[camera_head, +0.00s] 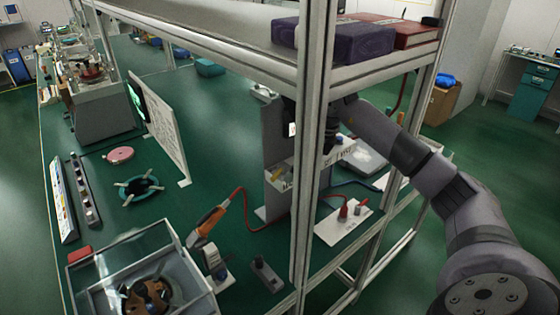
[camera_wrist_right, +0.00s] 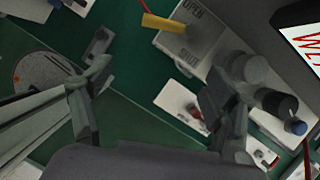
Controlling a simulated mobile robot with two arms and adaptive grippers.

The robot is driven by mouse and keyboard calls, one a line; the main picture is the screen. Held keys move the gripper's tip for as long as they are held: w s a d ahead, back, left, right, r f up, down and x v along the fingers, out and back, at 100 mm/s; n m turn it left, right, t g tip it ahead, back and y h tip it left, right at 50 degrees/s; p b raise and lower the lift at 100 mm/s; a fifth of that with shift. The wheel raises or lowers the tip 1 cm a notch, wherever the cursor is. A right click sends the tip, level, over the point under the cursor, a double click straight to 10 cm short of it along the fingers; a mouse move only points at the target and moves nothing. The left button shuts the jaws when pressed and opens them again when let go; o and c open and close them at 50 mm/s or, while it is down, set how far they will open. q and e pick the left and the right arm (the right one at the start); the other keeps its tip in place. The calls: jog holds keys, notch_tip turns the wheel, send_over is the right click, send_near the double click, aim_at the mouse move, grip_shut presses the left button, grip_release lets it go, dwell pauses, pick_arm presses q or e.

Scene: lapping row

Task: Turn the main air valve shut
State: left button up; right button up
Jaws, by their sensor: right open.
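The main air valve shows in the right wrist view as a pale plate (camera_wrist_right: 205,48) lettered OPEN and SHUT. Its yellow lever (camera_wrist_right: 163,23) lies at the plate's upper left, near the word OPEN. In the head view the post hides much of this gripper. My left gripper is not in view.
Grey and black cylinders (camera_wrist_right: 245,68) stand beside the right finger. The metal shelf post (camera_head: 312,150) stands close to my right arm. A purple box (camera_head: 335,40) lies on the upper shelf. A red hose (camera_head: 240,200) and an orange-handled tool (camera_head: 208,220) are on the green bench.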

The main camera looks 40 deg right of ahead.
aim_at(278, 172)
jog(key=w, duration=0.1)
jog(key=w+a, duration=0.1)
jog(key=w+a+p, duration=0.1)
jog(key=shift+w+r, duration=0.15)
jog(key=shift+r, duration=0.15)
jog(key=shift+p+x, duration=0.35)
jog(key=shift+x, duration=0.8)
jog(key=shift+w+f, duration=0.35)
jog(key=shift+f, duration=0.25)
jog(key=shift+a, duration=0.1)
jog(key=shift+c, duration=0.5)
jog(key=c, duration=1.1)
